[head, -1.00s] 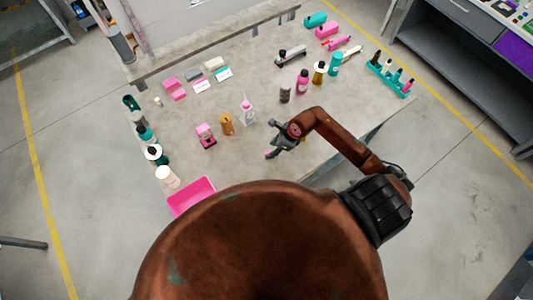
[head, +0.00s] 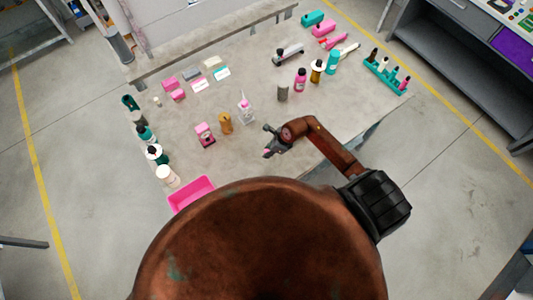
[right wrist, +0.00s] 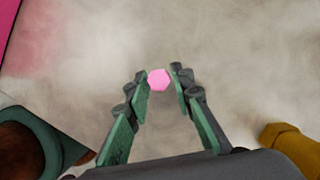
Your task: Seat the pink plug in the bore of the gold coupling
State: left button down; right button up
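The pink plug (right wrist: 158,79) sits between the two fingertips of my right gripper (right wrist: 160,77) in the right wrist view. The fingers are closed in on it, and its pink end also shows in the head view (head: 267,152). My right gripper (head: 272,145) is over the front part of the table. The gold coupling (head: 226,123) stands upright on the table, left of and a little farther back than the gripper. A gold part, seemingly the coupling, shows at the lower right of the wrist view (right wrist: 292,138). Its bore cannot be made out. My left gripper is out of view.
A pink and dark part (head: 205,135) and a white bottle with a pink top (head: 246,111) flank the coupling. A pink tray (head: 192,194) is at the front left edge. Several bottles line the left edge. A teal rack (head: 386,78) is at the right.

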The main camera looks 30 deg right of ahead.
grip_shut()
jog(key=shift+r, duration=0.1)
